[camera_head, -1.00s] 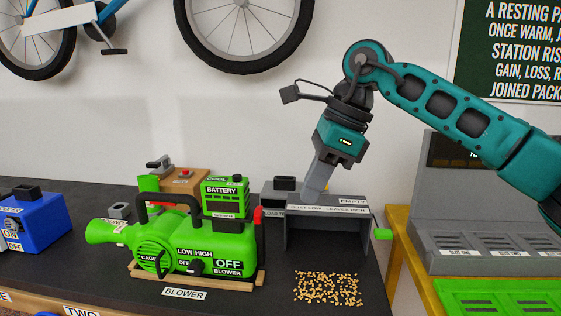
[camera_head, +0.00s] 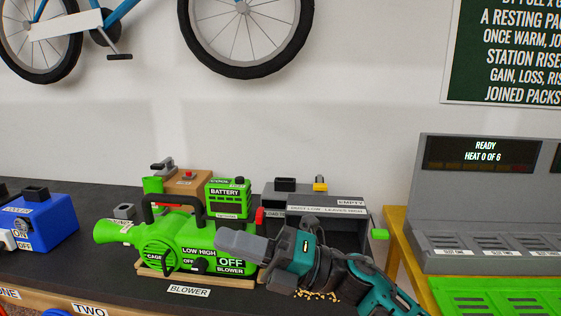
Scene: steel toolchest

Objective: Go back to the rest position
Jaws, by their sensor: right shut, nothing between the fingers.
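My right gripper (camera_head: 240,243) is shut and empty. It points left, in front of the right part of the green blower (camera_head: 168,231) as seen in the head view; I cannot tell whether they touch. My teal right arm comes in from the bottom right and bends toward the left. My left gripper is not in view.
A dark grey box (camera_head: 352,234) labelled EMPTY stands behind my arm. Small tan bits (camera_head: 322,296) lie on the bench, partly hidden by the arm. A blue tool (camera_head: 45,222) sits at left. A grey station (camera_head: 470,235) reading READY stands at right on a yellow stand.

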